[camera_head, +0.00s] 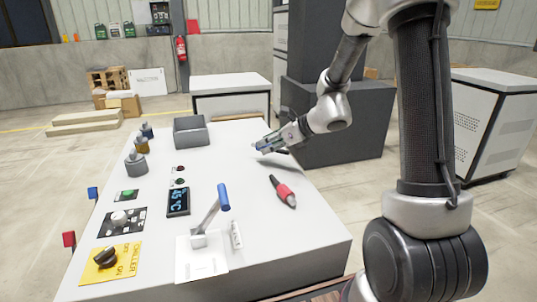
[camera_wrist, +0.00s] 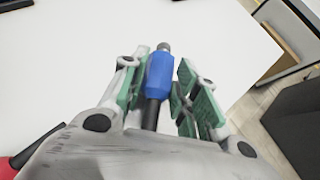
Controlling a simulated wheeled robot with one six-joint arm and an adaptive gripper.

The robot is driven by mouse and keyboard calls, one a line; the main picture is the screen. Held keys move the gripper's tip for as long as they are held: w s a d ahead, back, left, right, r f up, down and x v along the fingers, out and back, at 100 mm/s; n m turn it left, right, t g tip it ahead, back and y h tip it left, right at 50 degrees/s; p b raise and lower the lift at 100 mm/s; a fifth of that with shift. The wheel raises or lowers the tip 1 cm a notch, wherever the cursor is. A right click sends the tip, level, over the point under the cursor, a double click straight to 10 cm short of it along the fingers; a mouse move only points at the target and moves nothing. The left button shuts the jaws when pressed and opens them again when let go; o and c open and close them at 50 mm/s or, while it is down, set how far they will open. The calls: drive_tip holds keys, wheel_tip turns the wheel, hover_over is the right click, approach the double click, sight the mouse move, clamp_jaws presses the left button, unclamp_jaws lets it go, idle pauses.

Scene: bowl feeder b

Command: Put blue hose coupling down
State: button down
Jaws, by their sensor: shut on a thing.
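The blue hose coupling (camera_wrist: 160,72) has a grey metal tip and a black lower end. In the wrist view it lies between the green finger pads of my gripper (camera_wrist: 162,76), its tip pointing away from my wrist. My gripper (camera_head: 268,145) is shut on it. In the head view the gripper is over the right edge area of the white worktop (camera_head: 235,160), low and tilted, and the coupling shows only as a small blue patch. I cannot tell whether the coupling touches the worktop.
A grey open bin (camera_head: 191,131) stands at the back left. The surface left of my gripper is clear.

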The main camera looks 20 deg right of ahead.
drive_tip(key=shift+f, duration=1.75)
drive_tip(key=shift+f, duration=0.1)
drive_tip(key=c, duration=1.1)
unclamp_jaws()
